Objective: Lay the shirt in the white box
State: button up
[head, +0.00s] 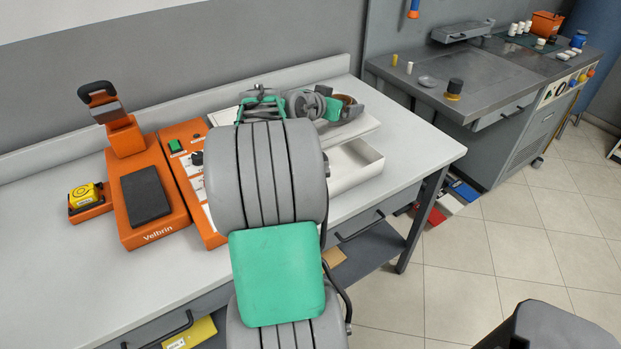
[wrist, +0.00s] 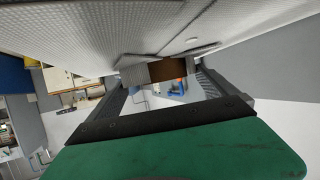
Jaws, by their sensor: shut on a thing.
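The shirt (wrist: 90,40) is a pale, finely textured folded bundle filling the top of the wrist view. A brown band (wrist: 168,70) on it sits between my fingertips. My gripper (wrist: 160,76) is shut on the shirt at this band. In the head view the shirt (head: 362,131) shows as a pale flat slab under my gripper, partly behind my arm. The white box (head: 362,178) stands on the counter below and just in front of the shirt, its right part visible and its left part hidden by my arm. I cannot tell whether shirt and box touch.
An orange Velbrin device (head: 158,213) and an orange control panel (head: 184,150) stand left of my arm. The pale counter (head: 418,150) is clear right of the box. A grey workbench (head: 470,75) with small items stands at the back right.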

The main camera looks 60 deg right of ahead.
notch_tip(320, 180, down, 5)
jog(key=b, duration=0.3)
jog(key=shift+w+r+b, duration=0.1)
jog(key=shift+b, duration=0.25)
notch_tip(320, 180, down, 10)
jog(key=shift+r+p, duration=0.1)
jog(key=shift+p, duration=0.2)
jog(key=o, duration=1.2)
jog(key=shift+a, duration=0.1)
jog(key=v, duration=1.2)
jog(key=shift+b, duration=0.45)
